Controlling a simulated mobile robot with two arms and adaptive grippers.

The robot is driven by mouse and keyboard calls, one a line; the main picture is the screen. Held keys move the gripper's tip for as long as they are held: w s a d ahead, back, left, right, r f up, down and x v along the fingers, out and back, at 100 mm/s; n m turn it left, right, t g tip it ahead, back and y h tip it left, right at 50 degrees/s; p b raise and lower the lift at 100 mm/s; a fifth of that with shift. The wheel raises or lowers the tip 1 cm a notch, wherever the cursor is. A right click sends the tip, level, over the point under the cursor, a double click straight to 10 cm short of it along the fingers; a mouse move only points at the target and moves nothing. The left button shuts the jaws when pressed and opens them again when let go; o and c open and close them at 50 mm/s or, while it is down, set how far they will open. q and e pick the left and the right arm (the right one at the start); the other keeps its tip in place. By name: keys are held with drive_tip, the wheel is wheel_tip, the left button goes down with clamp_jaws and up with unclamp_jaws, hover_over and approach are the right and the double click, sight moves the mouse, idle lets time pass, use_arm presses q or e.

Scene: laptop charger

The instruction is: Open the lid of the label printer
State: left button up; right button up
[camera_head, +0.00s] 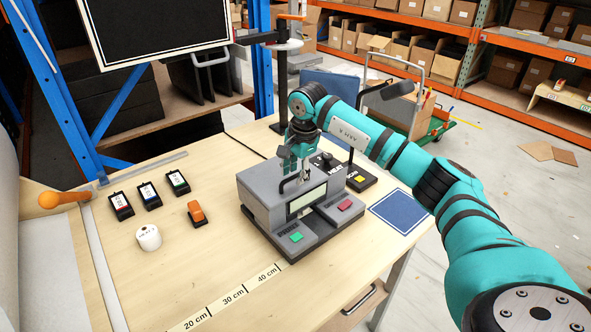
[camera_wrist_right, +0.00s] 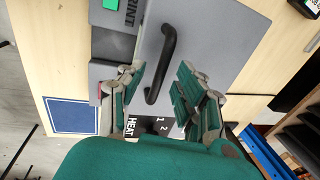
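The grey label printer (camera_head: 262,207) stands on the wooden table in the head view, its lid down. A dark bar handle (camera_wrist_right: 166,50) stands on the grey lid (camera_wrist_right: 213,30) in the wrist view. My right gripper (camera_head: 294,168) is over the lid at the handle. In the wrist view its teal fingers (camera_wrist_right: 160,72) are apart, one on each side of the handle, with gaps visible. Whether either finger touches it is unclear. The fingers partly hide the handle in the head view. My left gripper is not in view.
Three small cartridges (camera_head: 150,196), an orange item (camera_head: 197,212) and a white roll (camera_head: 148,237) lie to the left.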

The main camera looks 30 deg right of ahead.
clamp_jaws()
drive_tip(key=shift+r, duration=0.1)
idle(0.4)
